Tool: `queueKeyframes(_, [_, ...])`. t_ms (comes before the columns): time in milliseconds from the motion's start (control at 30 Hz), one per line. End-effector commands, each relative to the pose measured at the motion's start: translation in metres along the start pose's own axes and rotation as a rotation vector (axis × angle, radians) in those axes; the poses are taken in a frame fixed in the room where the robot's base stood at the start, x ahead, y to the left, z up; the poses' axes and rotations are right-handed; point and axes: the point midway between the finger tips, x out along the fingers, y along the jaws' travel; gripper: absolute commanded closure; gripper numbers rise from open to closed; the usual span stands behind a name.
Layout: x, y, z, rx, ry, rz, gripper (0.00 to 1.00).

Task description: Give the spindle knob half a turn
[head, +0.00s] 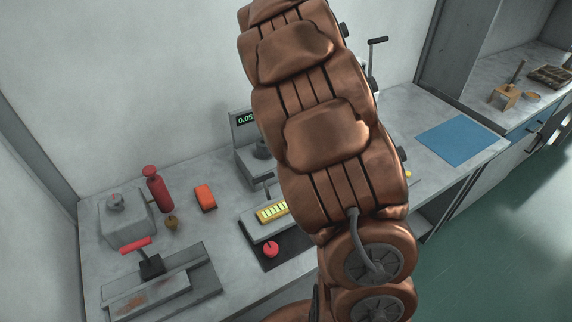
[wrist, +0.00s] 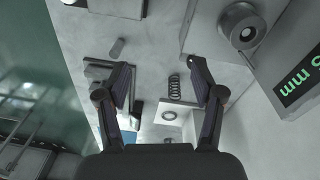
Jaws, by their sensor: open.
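A round dark-grey knob with a pale centre (wrist: 243,27) shows at the upper right of the wrist view, beside a grey unit with a green "mm" display (wrist: 296,82). I take it for the spindle knob. In the head view the display unit (head: 244,124) stands at the back of the bench, with a grey round part (head: 262,149) in front of it, partly behind my arm. My gripper (wrist: 157,82) is open and empty, its fingers apart to the left of the knob and not touching it. My arm hides the gripper in the head view.
On the bench are a red bottle (head: 157,190), an orange block (head: 205,197), a red knob (head: 270,249) and a red-handled tool (head: 150,262). A blue mat (head: 455,138) lies right.

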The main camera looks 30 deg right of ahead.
Motion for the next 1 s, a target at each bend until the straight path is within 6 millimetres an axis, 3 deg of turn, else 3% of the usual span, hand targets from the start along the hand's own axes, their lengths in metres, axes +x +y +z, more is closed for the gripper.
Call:
queueKeyframes(433, [-0.024,0.04,0.05,-0.206,-0.006,0.008,0.33])
queueKeyframes(1000, [-0.037,0.089,0.106,-0.47,-0.035,0.014,0.33])
